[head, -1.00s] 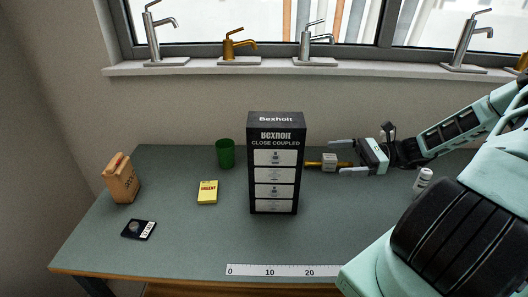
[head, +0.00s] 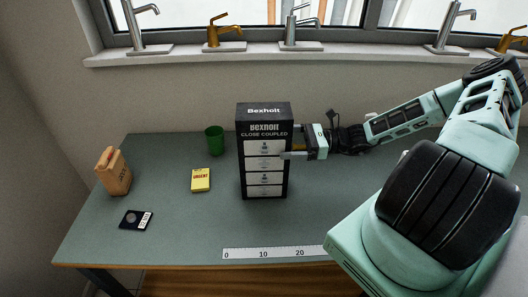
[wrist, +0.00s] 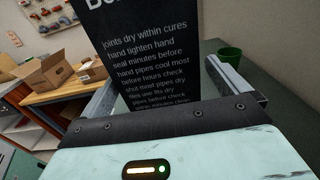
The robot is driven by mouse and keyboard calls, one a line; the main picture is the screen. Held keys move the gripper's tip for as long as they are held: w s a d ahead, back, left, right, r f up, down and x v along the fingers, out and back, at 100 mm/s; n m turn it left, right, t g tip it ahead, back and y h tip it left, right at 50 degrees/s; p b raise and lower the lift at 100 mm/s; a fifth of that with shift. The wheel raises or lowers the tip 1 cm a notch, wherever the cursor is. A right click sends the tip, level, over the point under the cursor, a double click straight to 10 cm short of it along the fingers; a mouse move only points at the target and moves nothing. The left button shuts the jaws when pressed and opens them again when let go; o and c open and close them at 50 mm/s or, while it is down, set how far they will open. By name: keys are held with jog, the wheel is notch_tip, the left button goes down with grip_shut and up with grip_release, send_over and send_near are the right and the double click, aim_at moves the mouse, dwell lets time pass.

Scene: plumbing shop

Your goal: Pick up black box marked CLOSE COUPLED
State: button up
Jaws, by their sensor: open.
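The tall black box marked CLOSE COUPLED (head: 264,127) stands upright on the grey-green table. White panels run down its front. My gripper (head: 290,142) is at the box's right side, pointing left. It is open, with one finger along the front face and the other partly hidden behind the box. In the wrist view, the black box (wrist: 150,55) shows a side printed with white text and stands between the two spread fingers of my gripper (wrist: 160,75). I cannot tell whether either finger touches it.
A green cup (head: 214,140) and a yellow URGENT pad (head: 200,180) are left of the box. A ruler (head: 275,253) runs along the front edge. Taps line the windowsill (head: 200,55).

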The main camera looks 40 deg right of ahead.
aim_at(264, 155)
jog(key=p+x, duration=0.2)
jog(key=x, duration=0.1)
jog(key=shift+w+a+r, duration=0.1)
jog(key=shift+a, duration=0.25)
jog(key=shift+w+a+f, duration=0.2)
jog(key=shift+w+a, duration=0.05)
jog(key=shift+a, duration=0.15)
jog(key=c, duration=1.3)
jog(key=shift+o, duration=0.2)
jog(key=shift+r, duration=0.2)
